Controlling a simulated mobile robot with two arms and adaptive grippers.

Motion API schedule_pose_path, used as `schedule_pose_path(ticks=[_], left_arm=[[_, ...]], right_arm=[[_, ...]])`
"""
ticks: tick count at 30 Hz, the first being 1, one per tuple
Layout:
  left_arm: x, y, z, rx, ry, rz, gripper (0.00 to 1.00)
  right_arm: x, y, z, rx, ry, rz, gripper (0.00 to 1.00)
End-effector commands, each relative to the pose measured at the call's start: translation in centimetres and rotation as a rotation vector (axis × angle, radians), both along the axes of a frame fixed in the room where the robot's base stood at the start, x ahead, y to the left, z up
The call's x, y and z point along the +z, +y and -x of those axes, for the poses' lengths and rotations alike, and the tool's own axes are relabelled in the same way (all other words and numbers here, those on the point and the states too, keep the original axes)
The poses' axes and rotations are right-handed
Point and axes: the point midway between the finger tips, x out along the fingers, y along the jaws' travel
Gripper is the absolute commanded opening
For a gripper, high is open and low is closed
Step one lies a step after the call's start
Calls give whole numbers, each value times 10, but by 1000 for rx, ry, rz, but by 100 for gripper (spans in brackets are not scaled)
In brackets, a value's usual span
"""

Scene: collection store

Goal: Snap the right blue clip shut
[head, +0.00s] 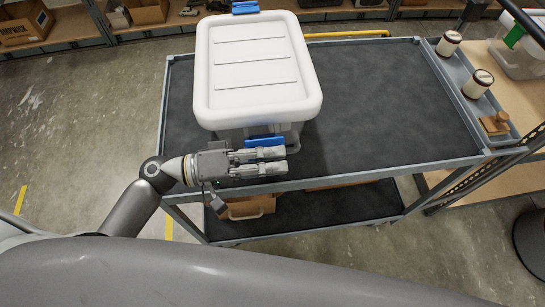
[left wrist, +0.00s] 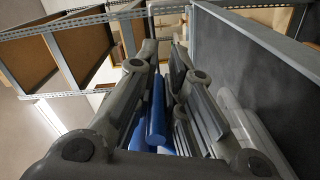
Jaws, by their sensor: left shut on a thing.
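A clear bin (head: 290,136) with a white lid (head: 255,70) stands on the cart. One blue clip (head: 264,141) is at its near end, just below the lid's rim. Another blue clip (head: 245,7) is at the far end. My left gripper (head: 281,160) is at the near clip, its fingers pointing right along that end. In the left wrist view the blue clip (left wrist: 156,112) lies between the fingers, and the gripper is shut on it. The fingers partly hide the clip, so I cannot tell whether it is latched. My right gripper is out of view.
The cart's dark top (head: 390,110) is clear right of the bin. A side tray (head: 465,75) holds two jars (head: 449,43) and a wooden-looking block (head: 494,124). A cardboard box (head: 248,207) is on the lower shelf. A wooden table with another bin (head: 518,55) stands at right.

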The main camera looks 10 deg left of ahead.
Motion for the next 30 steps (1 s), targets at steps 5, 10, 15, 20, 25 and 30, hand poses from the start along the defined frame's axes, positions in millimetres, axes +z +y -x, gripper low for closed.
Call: schedule_pose_path(ticks=[5, 10, 15, 20, 25, 30], left_arm=[[2, 0, -1, 3, -7, 1, 0], [2, 0, -1, 3, -7, 1, 0], [2, 0, -1, 3, -7, 1, 0], [2, 0, -1, 2, -6, 1, 26], [1, 0, 0, 2, -2, 1, 48], [0, 0, 0, 1, -1, 1, 55]], right_arm=[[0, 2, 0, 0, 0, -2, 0], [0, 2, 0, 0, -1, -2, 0], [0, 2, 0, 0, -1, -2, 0], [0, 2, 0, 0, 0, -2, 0], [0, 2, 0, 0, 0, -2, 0], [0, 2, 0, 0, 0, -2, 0]])
